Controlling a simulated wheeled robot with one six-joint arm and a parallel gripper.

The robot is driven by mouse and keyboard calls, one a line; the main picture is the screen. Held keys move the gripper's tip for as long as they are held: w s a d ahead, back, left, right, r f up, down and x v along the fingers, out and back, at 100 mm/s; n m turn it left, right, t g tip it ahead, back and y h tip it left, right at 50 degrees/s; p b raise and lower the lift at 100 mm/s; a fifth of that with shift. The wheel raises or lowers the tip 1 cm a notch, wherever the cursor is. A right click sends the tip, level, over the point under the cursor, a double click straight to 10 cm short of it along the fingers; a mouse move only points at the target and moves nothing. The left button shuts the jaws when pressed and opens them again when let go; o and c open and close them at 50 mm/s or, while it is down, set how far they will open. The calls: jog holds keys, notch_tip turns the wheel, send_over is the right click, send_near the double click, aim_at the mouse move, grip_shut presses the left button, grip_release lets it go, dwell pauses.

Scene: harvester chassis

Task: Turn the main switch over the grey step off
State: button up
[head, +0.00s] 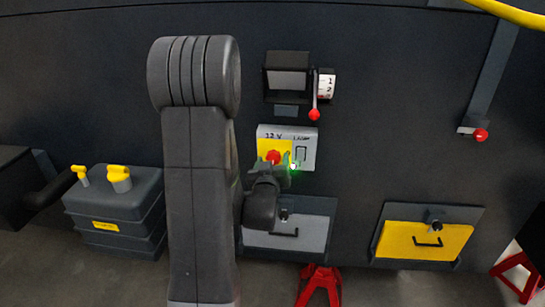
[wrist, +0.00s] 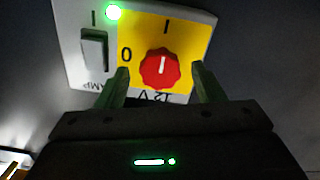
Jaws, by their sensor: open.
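The main switch is a red round knob (head: 272,157) on a yellow plate marked 12 V, above the grey step (head: 287,234). The knob also shows in the wrist view (wrist: 160,69), where its white line points towards the I mark; the 0 mark lies to its left. My gripper (wrist: 161,72) is open, one finger at each side of the knob, with visible space between; I cannot tell whether the tips reach it in depth. In the head view my gripper (head: 281,164) covers the panel's lower part.
On the same panel are a grey lamp rocker (wrist: 95,49) and a lit green light (wrist: 113,12). A counter with a red-knobbed lever (head: 314,114) is above. A yellow step (head: 427,240), another red-tipped lever (head: 480,135) and a red stand (head: 320,284) are nearby.

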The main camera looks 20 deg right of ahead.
jog(key=shift+w+d, duration=0.3)
jog(key=shift+w, duration=0.15)
jog(key=c, duration=1)
jog(key=shift+o, duration=0.2)
